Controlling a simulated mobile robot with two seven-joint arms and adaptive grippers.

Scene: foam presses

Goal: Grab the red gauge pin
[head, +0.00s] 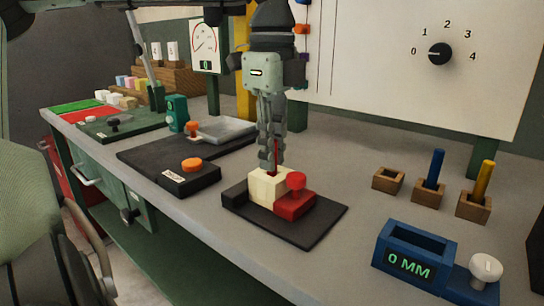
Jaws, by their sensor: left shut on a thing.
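My left gripper (271,163) points straight down over the cream foam block and is shut on the red gauge pin (275,148). Only a thin strip of the pin shows between the fingers. Its lower end is at the top of the cream block (265,188); I cannot tell how deep it sits there. The block rests against a red clamp with a round red knob (296,181) on a black base plate (318,222). My right gripper is not in view.
Right of the plate stand an empty wooden holder (388,180), a blue pin (435,167) and a yellow pin (484,181) in holders. A blue gauge box (415,250) reads 0 MM. A black press with an orange button (192,164) is left. Bare bench lies between.

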